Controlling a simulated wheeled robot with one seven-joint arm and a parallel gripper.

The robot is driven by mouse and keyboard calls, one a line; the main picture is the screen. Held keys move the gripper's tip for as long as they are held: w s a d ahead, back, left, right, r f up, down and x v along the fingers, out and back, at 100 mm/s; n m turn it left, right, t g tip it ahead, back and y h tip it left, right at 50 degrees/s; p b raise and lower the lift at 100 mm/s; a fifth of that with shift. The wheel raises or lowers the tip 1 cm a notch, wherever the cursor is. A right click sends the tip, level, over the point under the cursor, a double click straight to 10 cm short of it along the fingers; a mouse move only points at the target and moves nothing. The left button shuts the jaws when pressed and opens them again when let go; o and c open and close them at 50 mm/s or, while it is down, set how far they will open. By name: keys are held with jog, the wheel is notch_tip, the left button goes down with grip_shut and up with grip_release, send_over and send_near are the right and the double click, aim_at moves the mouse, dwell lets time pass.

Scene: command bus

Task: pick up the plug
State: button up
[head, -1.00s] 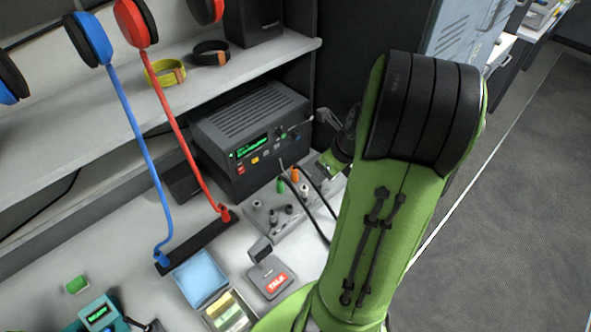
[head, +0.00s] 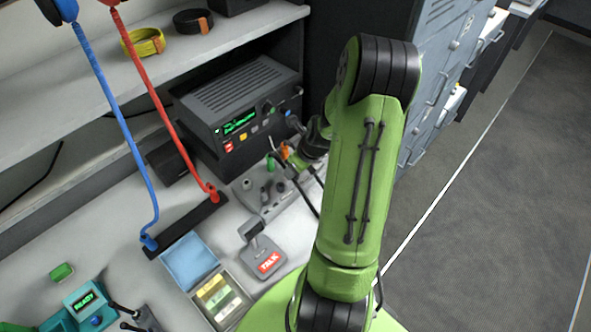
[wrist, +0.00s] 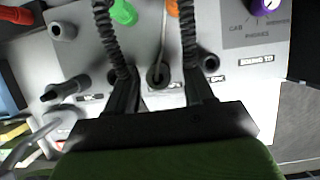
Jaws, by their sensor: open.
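My gripper (head: 288,165) is over the grey jack panel (head: 240,186), in front of the radio. In the wrist view my gripper (wrist: 158,82) is open, its two black fingers on either side of a dark round plug or socket (wrist: 157,77) with a thin pale cord rising from it. I cannot tell whether the fingers touch it. A black plug (wrist: 66,89) sticks out at a tilt to the left. A green plug (wrist: 123,12) and an orange one (wrist: 172,7) are beyond the fingers. Which plug is meant is not clear.
The black radio (head: 240,110) stands behind the panel. A TALK switch box (head: 263,258), a blue pad (head: 190,260) and a tray of coloured pieces (head: 220,297) lie in front. Black cables run close by my gripper. A purple knob (wrist: 265,4) sits at upper right.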

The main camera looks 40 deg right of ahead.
jog(key=c, duration=0.8)
notch_tip(320, 180, up, 10)
jog(key=p, duration=0.2)
jog(key=shift+r+p, duration=0.1)
jog(key=shift+p, duration=0.25)
